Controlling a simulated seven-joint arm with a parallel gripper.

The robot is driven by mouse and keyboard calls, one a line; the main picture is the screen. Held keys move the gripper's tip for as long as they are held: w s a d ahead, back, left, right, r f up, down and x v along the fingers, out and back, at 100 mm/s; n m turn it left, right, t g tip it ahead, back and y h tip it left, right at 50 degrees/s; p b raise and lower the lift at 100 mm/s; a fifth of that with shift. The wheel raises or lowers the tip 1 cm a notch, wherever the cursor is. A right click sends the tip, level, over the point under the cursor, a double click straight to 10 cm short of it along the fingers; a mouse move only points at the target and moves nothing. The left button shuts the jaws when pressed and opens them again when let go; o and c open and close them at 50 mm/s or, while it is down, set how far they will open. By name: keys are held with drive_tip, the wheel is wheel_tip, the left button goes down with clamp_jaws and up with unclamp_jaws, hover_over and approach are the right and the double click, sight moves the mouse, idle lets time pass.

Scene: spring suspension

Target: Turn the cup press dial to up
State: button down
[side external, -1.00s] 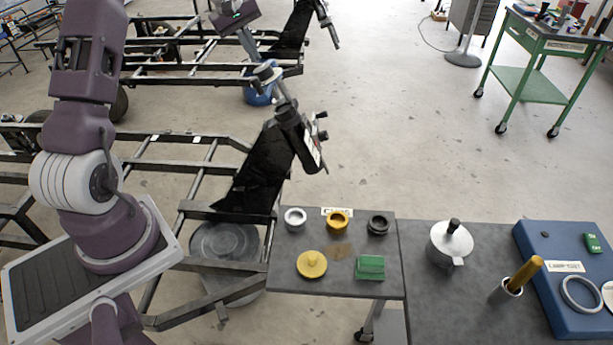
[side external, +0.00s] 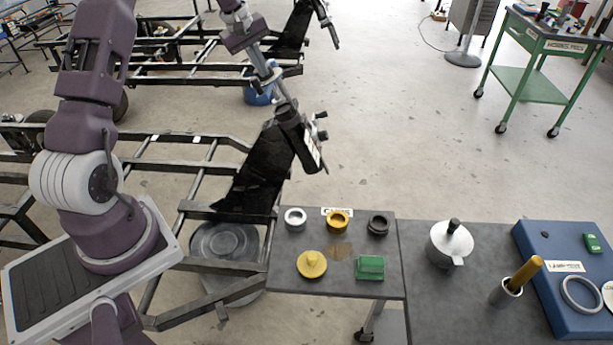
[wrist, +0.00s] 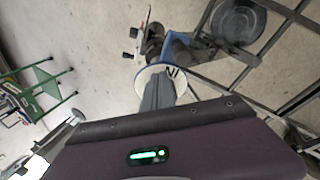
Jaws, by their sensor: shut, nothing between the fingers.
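A black angled unit (side external: 298,137) with small knobs (side external: 321,125) on its right side stands in the middle of the side view, behind the small grey table. I cannot tell for sure which part is the cup press dial, and its setting cannot be read. My gripper (side external: 275,80) points down at the unit's upper end from above left. It is shut and holds nothing. Whether it touches the unit cannot be told. In the wrist view my gripper (wrist: 160,78) covers part of what lies ahead, and a dark piece with a red spot (wrist: 150,40) shows just beyond it.
The small table (side external: 340,287) holds several rings, a yellow knobbed disc (side external: 312,264) and a green block (side external: 370,267). A metal pot (side external: 450,243) and a blue panel (side external: 545,240) are at the right. Dark frames (side external: 200,165) fill the left. Open floor lies behind.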

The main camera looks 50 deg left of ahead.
drive_tip(key=shift+w+r, duration=0.15)
drive_tip(key=shift+w, duration=0.25)
drive_tip(key=shift+d, duration=0.15)
drive_tip(key=shift+d+r, duration=0.2)
drive_tip(key=shift+d, duration=0.05)
wheel_tip(320, 180, up, 5)
drive_tip(key=s+a, duration=0.2)
drive_tip(key=s+d+r+m, duration=0.2)
drive_tip(key=s+d+r, duration=0.2)
drive_tip(key=d, duration=0.4)
drive_tip(key=s+d+r+m, duration=0.3)
drive_tip(key=d+r, duration=0.1)
drive_tip(key=d, duration=0.4)
drive_tip(key=s+d+r+m, duration=0.2)
drive_tip(key=s+d+r, duration=0.2)
drive_tip(key=d, duration=0.4)
drive_tip(key=s+d+f+m, duration=0.1)
drive_tip(key=s+d+m, duration=0.1)
drive_tip(key=s, duration=0.4)
drive_tip(key=s+d+f+m+t, duration=0.1)
drive_tip(key=s+d+f+m, duration=0.1)
drive_tip(key=s, duration=0.5)
drive_tip(key=s+d+f+m, duration=0.1)
drive_tip(key=s+d+m, duration=0.3)
drive_tip(key=s+d, duration=0.2)
drive_tip(key=shift+s+f+t, duration=0.25)
drive_tip(key=shift+s+t, duration=0.05)
drive_tip(key=shift+s, duration=0.25)
